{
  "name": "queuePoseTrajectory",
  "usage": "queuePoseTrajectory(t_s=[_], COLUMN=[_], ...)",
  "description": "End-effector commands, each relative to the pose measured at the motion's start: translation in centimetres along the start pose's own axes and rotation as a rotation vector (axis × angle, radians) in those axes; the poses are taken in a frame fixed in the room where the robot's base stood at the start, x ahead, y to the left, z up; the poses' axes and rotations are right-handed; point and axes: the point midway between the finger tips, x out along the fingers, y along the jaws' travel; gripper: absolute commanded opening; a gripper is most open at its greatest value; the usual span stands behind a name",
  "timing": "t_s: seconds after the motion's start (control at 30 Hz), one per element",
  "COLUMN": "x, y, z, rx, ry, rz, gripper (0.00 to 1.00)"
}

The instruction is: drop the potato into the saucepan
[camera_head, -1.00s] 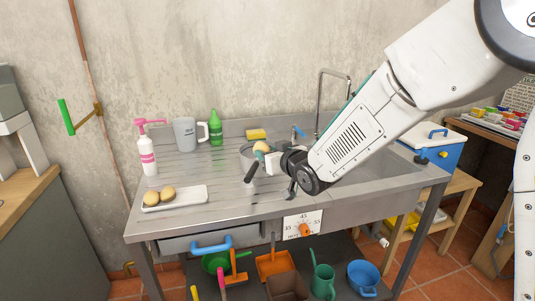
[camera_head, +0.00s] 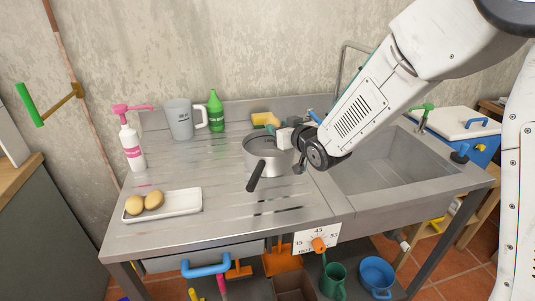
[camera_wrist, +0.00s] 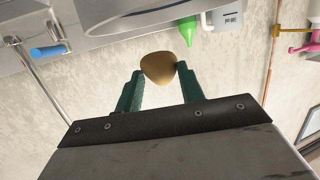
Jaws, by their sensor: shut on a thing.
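A tan potato (camera_wrist: 158,68) is pinched between the green fingertips of my gripper (camera_wrist: 160,80) in the wrist view. In the head view my gripper (camera_head: 277,132) is over the back part of the grey saucepan (camera_head: 268,163), with the potato (camera_head: 271,121) partly hidden by the fingers. The saucepan stands on the steel counter beside the sink, its black handle (camera_head: 256,176) towards the front. Part of its rim also shows at the top of the wrist view (camera_wrist: 140,18). My arm and gripper hide its right side.
A white tray (camera_head: 180,205) with two potatoes (camera_head: 154,200) lies front left. A pink-topped pump bottle (camera_head: 132,150), grey jug (camera_head: 179,122) and green bottle (camera_head: 215,112) stand at the back left. The sink basin (camera_head: 385,165) is at right.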

Motion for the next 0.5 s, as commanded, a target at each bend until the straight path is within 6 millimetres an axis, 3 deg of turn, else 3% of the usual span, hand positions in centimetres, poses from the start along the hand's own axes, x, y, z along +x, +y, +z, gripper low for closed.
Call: queuePoseTrajectory(t_s=[0.2, 0.5], x=[0.5, 0.7], y=[0.0, -0.3], z=[2.3, 3.1], rx=[-0.001, -0.002], ry=[0.000, 0.001], rz=[-0.001, -0.004], gripper=[0.03, 0.03])
